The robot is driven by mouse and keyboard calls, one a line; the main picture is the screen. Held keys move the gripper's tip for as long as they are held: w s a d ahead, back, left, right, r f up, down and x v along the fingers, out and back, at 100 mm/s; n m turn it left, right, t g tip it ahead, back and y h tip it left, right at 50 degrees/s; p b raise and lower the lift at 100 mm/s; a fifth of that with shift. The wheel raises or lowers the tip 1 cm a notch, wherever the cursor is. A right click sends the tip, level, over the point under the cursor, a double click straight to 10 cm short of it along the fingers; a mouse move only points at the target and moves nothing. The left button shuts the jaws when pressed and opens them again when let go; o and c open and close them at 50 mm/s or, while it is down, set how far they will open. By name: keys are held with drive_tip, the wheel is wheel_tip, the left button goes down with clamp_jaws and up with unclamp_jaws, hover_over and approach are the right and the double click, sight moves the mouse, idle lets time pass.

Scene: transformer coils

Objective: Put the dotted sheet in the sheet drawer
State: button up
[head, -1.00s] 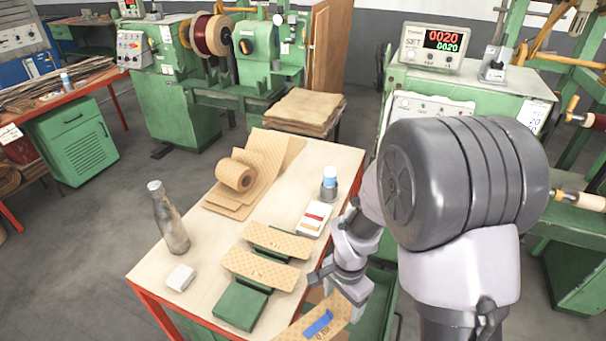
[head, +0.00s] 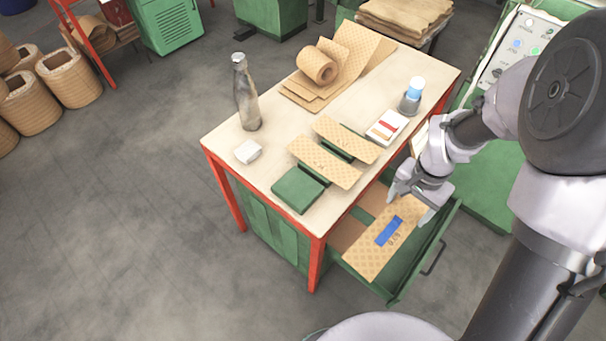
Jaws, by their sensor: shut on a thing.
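A tan sheet with a blue strip and a small dark mark (head: 372,252), its fine pattern taken as the dotted one, is at the open drawer (head: 402,290) under the table's right side. My gripper (head: 411,204) is shut on the sheet's upper right end, one finger on each side. The sheet lies over the drawer opening; I cannot tell whether it touches the drawer floor. Two other tan patterned sheets, a front one (head: 312,155) and a back one (head: 350,142), rest across green supports on the table.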

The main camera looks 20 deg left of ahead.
drive_tip(key=s+a+f+m+p, duration=0.4)
drive_tip(key=a+m, duration=0.3)
drive_tip(key=m, duration=1)
drive_tip(key=shift+s, duration=0.55)
drive_tip(key=shift+a, duration=0.15)
drive_tip(key=w+a, duration=0.2)
drive_tip(key=a, duration=0.2)
drive_tip(key=w+a+f, duration=0.1)
drive_tip(key=w+a, duration=0.1)
drive_tip(key=a, duration=0.3)
drive_tip(key=w+a+b, duration=0.1)
drive_tip(key=w+a, duration=0.1)
drive_tip(key=a, duration=0.3)
drive_tip(key=shift+a+f, duration=0.25)
drive_tip(key=shift+w+a+f+b, duration=0.1)
drive_tip(key=shift+f+b, duration=0.7)
drive_tip(key=shift+f, duration=0.7)
drive_tip(key=shift+f+b, duration=0.4)
drive_tip(key=shift+b, duration=0.05)
drive_tip(key=o, duration=1.9)
drive_tip(key=shift+c, duration=0.2)
